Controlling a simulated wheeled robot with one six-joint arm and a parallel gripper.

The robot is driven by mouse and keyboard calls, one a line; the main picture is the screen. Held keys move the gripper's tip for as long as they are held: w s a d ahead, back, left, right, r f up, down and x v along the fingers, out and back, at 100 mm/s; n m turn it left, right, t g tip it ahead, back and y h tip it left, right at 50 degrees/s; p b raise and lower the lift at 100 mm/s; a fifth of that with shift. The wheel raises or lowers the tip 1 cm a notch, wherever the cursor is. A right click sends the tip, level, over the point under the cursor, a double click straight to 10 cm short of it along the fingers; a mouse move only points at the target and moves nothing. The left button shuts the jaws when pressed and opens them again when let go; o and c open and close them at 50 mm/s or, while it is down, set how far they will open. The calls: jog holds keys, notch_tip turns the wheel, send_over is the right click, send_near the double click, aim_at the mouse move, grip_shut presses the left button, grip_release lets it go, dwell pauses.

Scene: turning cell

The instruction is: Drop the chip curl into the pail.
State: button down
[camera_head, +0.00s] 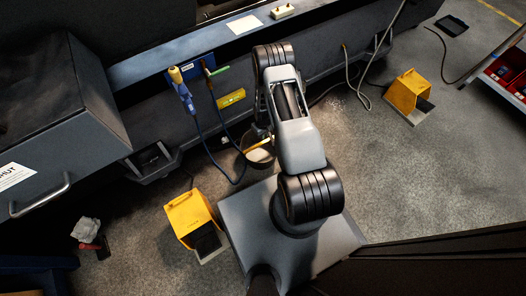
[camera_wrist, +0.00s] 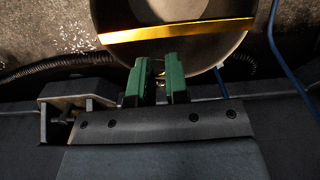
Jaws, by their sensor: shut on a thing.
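My gripper (camera_wrist: 157,70) shows in the wrist view with two green fingers close together. It is shut on the chip curl (camera_wrist: 160,73), of which only a small golden bit shows between the fingers. The round grey pail (camera_wrist: 212,54) lies just beyond the fingertips, at the top of the wrist view, partly cut off by the frame. A bright yellow-orange band crosses it. In the head view the pail (camera_head: 258,158) stands on the floor by the machine, partly hidden by my arm. My gripper is hidden there. I cannot tell its height over the pail.
A blue cable (camera_head: 219,166) hangs from the machine left of the pail. A yellow foot pedal box (camera_head: 187,213) stands near my base, another (camera_head: 404,89) at the right. A dark ribbed hose (camera_wrist: 55,66) runs left of the pail. Open floor (camera_head: 440,170) lies to the right.

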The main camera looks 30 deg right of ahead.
aim_at(263, 142)
jog(key=shift+f+b, duration=1.6)
jog(key=shift+f, duration=1.05)
jog(key=c, duration=1.1)
grip_release()
jog(key=shift+o, duration=0.2)
jog(key=shift+r, duration=0.15)
notch_tip(263, 142, up, 14)
jog(key=p, duration=0.5)
jog(key=shift+f+p, duration=0.2)
jog(key=shift+p, duration=0.15)
